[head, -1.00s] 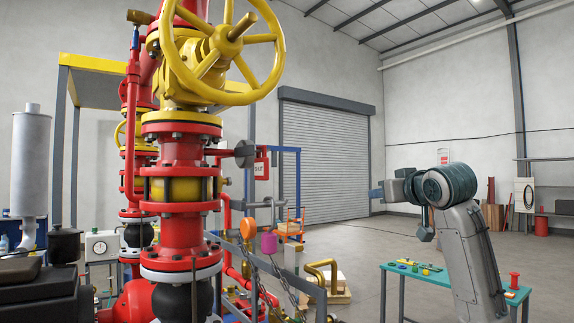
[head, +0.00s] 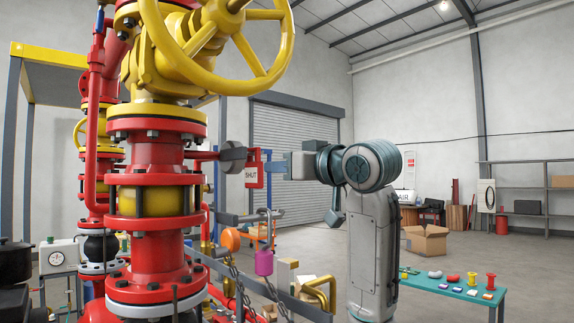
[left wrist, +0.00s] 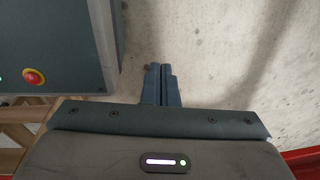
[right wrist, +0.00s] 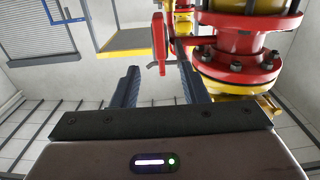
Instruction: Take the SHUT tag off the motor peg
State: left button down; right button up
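The SHUT tag (head: 252,173) is a red plate with a white label. It hangs beside a grey disc (head: 233,157) on a red arm that sticks out from the red and yellow valve column. My right gripper (head: 276,169) is just right of the tag in the head view. In the right wrist view its fingers (right wrist: 160,80) are open and empty, with the red tag (right wrist: 160,44) edge-on ahead, between their lines. The peg itself is hard to make out. My left gripper (left wrist: 160,70) is shut and empty, away from the tag, outside the head view.
The valve column (head: 152,205) with its yellow handwheel (head: 270,45) stands close left of the tag. A purple padlock (head: 264,262) and chains hang below. A teal table (head: 455,290) with small coloured parts is at lower right. A cardboard box (head: 426,241) sits on the floor.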

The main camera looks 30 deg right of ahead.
aim_at(261, 169)
jog(key=w, duration=0.2)
jog(key=w+p, duration=0.1)
jog(key=w, duration=0.1)
jog(key=w+a+p, duration=0.1)
jog(key=w, duration=0.1)
jog(key=shift+w, duration=0.1)
jog(key=w+p, duration=0.1)
jog(key=w, duration=0.1)
jog(key=shift+w+a+f+p, duration=0.1)
jog(key=shift+w+a+p, duration=0.05)
jog(key=shift+w+p, duration=0.2)
jog(key=shift+w, duration=0.2)
jog(key=shift+f, duration=0.1)
jog(key=c, duration=0.9)
pick_arm(q)
notch_tip(261, 169, up, 4)
jog(key=shift+r, duration=0.15)
pick_arm(e)
grip_shut()
pick_arm(q)
jog(key=shift+w+r, duration=0.1)
jog(key=shift+w, duration=0.05)
jog(key=shift+r+p, duration=0.4)
jog(key=shift+p, duration=0.1)
pick_arm(e)
jog(key=shift+r, duration=0.6)
